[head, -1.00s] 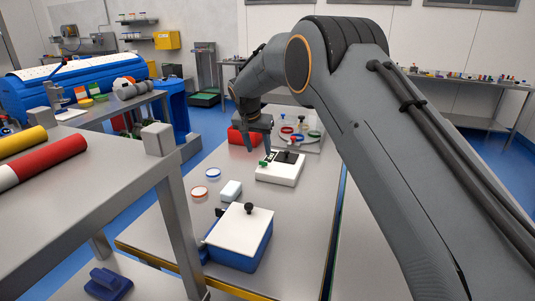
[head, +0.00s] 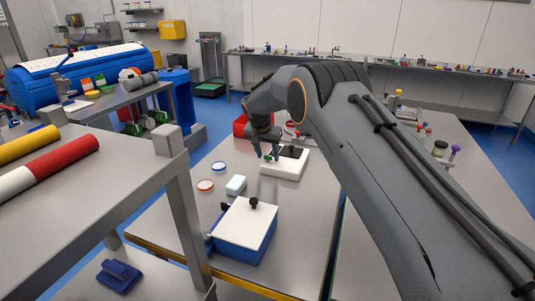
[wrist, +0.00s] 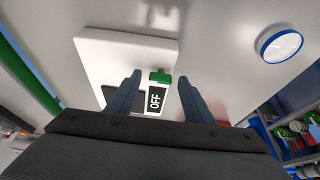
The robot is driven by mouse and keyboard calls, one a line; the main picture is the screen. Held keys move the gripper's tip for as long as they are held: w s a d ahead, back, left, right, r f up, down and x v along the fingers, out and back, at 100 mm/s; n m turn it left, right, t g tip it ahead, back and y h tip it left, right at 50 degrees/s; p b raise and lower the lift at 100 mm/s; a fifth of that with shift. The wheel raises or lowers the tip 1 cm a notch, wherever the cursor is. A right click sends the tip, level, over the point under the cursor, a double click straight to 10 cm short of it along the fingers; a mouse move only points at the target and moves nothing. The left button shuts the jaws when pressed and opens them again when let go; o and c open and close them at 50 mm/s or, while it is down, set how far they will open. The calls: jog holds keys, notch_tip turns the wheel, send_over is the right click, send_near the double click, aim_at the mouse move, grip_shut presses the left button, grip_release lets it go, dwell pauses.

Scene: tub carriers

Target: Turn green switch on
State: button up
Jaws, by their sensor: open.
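The green switch (wrist: 160,77) shows in the wrist view on a white box, with a black label reading OFF beside it. In the head view the green switch (head: 266,157) is a small green spot on the left part of the white box (head: 284,168). My gripper (wrist: 160,82) is open, its two fingers on either side of the switch in the wrist view. In the head view my gripper (head: 266,156) is right over the switch end of the box. I cannot tell whether a finger touches the switch.
Two round lids, one blue (head: 218,167) and one orange-rimmed (head: 205,185), lie to the left. A red bin (head: 239,124) is behind my gripper.

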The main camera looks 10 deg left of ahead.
jog(key=c, duration=1)
jog(key=shift+c, duration=0.2)
